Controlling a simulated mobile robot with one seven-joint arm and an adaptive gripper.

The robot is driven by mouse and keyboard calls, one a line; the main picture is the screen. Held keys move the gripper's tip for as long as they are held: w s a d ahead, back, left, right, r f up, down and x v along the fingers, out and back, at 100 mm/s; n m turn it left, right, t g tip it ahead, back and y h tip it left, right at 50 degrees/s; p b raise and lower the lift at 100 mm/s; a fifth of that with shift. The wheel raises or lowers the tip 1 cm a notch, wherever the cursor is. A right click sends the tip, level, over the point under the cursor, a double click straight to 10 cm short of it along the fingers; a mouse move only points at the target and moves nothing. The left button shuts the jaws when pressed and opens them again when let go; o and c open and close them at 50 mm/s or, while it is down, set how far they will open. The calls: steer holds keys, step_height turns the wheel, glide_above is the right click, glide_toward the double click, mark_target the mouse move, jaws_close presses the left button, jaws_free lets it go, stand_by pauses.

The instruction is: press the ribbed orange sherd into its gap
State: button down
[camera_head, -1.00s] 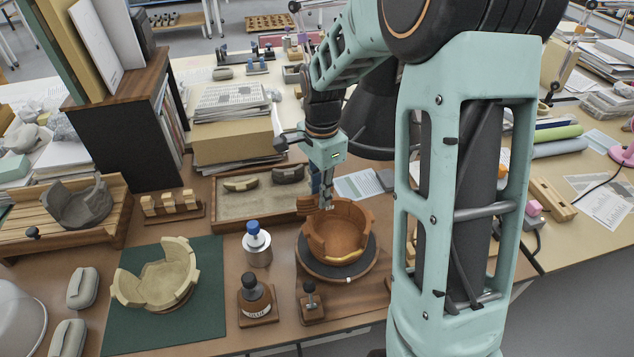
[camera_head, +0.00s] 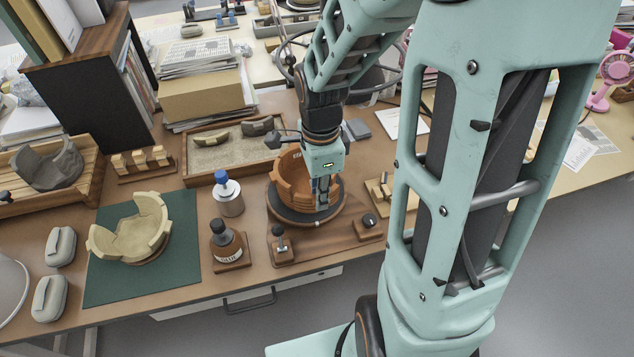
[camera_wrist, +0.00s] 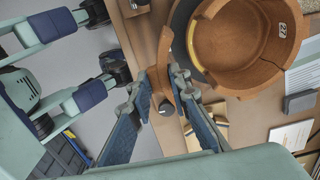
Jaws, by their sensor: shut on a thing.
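The orange bowl (camera_head: 288,178) stands on a dark round turntable (camera_head: 282,208); it also shows in the wrist view (camera_wrist: 240,55). A pale yellow strip lines its broken edge, on the side facing my gripper. My gripper (camera_wrist: 166,78) is shut on the curved orange sherd (camera_wrist: 165,60), seen edge-on in the wrist view. A narrow space shows between the sherd and the bowl there, so they look apart. In the head view my gripper (camera_head: 322,205) points down at the bowl's near right side and hides the sherd and the gap.
A cream bowl (camera_head: 135,235) sits on a green mat (camera_head: 110,288). A sand tray (camera_head: 215,152) lies behind. A black-knobbed block (camera_head: 369,222) stands at right.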

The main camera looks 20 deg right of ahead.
steer(key=shift+w+f+b, duration=0.6)
steer(key=shift+w+f, duration=0.25)
steer(key=shift+w, duration=0.25)
steer(key=shift+w+f+b, duration=0.6)
steer(key=shift+w+f, duration=0.2)
steer(key=shift+w, duration=0.25)
steer(key=shift+w, duration=0.3)
steer(key=shift+f+b, duration=0.45)
steer(key=shift+b, duration=0.2)
stand_by(1.1)
stand_by(0.5)
steer(key=c, duration=1.7)
jaws_free()
steer(key=shift+r, duration=0.1)
step_height(320, 180, up, 12)
steer(key=shift+f, duration=0.1)
